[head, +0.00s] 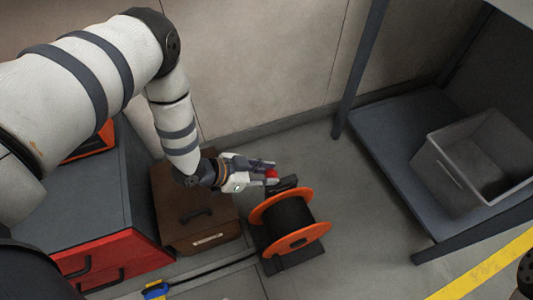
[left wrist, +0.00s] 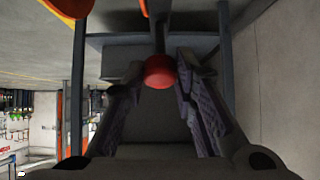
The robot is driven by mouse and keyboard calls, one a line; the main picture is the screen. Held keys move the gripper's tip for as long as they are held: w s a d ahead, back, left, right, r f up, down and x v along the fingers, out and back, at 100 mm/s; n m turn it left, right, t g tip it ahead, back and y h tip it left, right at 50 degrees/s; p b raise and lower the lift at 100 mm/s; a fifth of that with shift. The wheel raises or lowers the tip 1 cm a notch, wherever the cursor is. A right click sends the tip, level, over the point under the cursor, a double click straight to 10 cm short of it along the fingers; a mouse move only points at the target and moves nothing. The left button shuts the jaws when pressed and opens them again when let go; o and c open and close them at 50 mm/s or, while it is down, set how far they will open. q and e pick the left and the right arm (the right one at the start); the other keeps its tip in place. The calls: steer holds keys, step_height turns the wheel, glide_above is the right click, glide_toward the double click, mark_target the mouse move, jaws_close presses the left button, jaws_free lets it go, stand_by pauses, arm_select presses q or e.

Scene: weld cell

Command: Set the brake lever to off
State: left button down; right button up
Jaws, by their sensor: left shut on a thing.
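The brake lever has a red round knob (head: 271,175) and stands at the back of the cable reel (head: 290,222), which has orange flanges and a black winding. My left gripper (head: 265,171) is at the lever's top, shut on the knob. In the left wrist view the red knob (left wrist: 160,71) sits between the two finger pads, with the dark lever stem running up beyond it. The lever's base and any markings are hidden or too small to read.
A brown box (head: 196,215) with a dark handle stands left of the reel, beside a red-fronted cabinet (head: 124,272). A grey bin (head: 475,160) sits on the low shelf (head: 385,130) at right. Floor between reel and shelf is clear.

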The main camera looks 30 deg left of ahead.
arm_select(q)
steer(key=shift+s+a+f, duration=0.25)
steer(key=shift+s+f, duration=0.15)
steer(key=shift+s, duration=0.05)
steer(key=c, duration=1.4)
jaws_free()
steer(key=shift+o, duration=0.3)
steer(key=shift+w+r, duration=0.1)
steer(key=shift+w, duration=0.05)
steer(key=shift+w+d+r, duration=0.1)
steer(key=v, duration=1.2)
